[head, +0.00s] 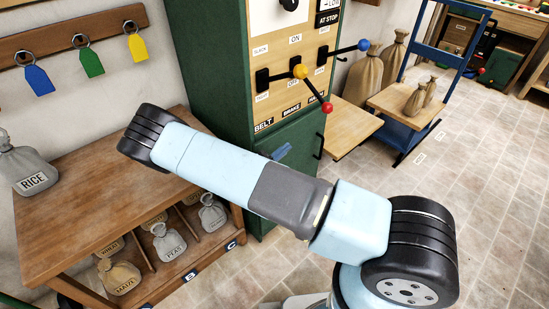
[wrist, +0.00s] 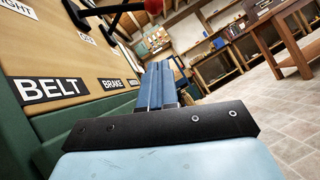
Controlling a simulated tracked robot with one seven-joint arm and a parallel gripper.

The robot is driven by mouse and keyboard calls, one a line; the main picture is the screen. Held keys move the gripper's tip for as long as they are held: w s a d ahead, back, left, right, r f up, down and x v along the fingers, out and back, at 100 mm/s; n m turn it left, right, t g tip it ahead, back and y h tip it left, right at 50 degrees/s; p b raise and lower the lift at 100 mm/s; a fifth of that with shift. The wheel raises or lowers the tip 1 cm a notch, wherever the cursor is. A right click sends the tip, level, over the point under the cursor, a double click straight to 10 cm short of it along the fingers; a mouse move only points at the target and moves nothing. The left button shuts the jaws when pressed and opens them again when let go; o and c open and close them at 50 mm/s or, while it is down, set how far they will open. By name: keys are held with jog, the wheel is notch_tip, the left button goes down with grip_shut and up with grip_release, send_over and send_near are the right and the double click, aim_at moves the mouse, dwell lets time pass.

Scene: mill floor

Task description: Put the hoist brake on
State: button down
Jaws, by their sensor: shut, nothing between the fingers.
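A wooden panel (head: 280,99) on a green cabinet carries three levers, with BELT and BRAKE plates below. The lever with the red knob (head: 327,107), apparently the middle one above the BRAKE plate (head: 291,108), slants down towards the OFF side, below the ON label (head: 295,38). A red knob also shows at the top of the wrist view (wrist: 154,6). The yellow-knob lever (head: 300,71) and blue-knob lever (head: 364,46) stick outward. My gripper (wrist: 163,66) is shut and empty, below the levers beside the panel's lower edge; its blue tip (head: 281,151) peeks above my arm.
A wooden bench (head: 95,195) with a RICE sack (head: 27,170) stands left, with labelled sacks beneath. Coloured tags hang on the wall rack. A wooden shelf (head: 350,125) sits right of the cabinet, near a blue frame (head: 450,58) with sacks. Floor at right is clear.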

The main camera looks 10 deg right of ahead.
jog(key=s+r+x, duration=0.1)
jog(key=r+x, duration=0.1)
jog(key=x, duration=1.3)
jog(key=shift+s+a, duration=0.35)
jog(key=shift+a, duration=0.05)
jog(key=shift+a, duration=0.1)
